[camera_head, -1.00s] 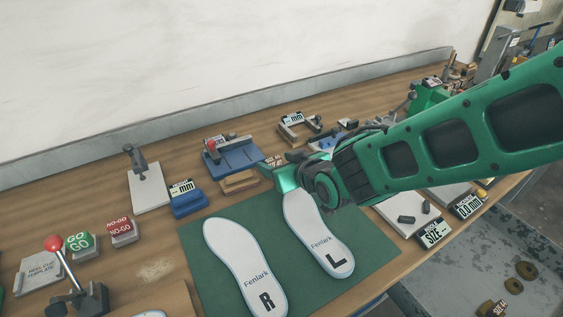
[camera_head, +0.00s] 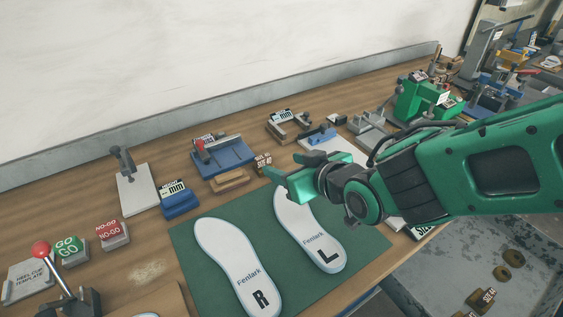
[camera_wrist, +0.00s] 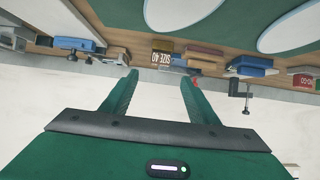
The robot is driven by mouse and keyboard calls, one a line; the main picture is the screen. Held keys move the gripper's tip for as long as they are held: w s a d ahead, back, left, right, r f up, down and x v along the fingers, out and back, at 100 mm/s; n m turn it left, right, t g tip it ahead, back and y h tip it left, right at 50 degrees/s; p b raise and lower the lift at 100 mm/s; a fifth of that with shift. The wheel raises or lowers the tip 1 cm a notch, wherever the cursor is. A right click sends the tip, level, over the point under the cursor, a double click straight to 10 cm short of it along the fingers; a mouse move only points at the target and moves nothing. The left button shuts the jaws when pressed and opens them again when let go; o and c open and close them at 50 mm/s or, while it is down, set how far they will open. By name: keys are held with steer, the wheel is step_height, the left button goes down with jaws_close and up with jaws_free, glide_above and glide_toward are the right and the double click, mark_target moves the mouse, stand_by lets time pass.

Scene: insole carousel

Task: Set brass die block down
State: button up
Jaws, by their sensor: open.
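A brass-coloured block with a dark SIZE 40 label (camera_head: 264,164) stands on the bench by the back edge of the green mat; it also shows in the wrist view (camera_wrist: 161,57). My gripper (camera_head: 277,183) is open and empty, just in front and to the right of the block in the head view. In the wrist view my two fingers (camera_wrist: 159,84) are spread, with the block beyond their tips and apart from them.
Two insoles, R (camera_head: 237,265) and L (camera_head: 308,228), lie on the green mat (camera_head: 200,284). A wooden block (camera_head: 229,181) and a blue fixture (camera_head: 225,155) stand left of the brass block. A grey tray (camera_head: 520,240) at the right holds several brass pieces.

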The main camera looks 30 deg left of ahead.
steer(key=shift+v, duration=1)
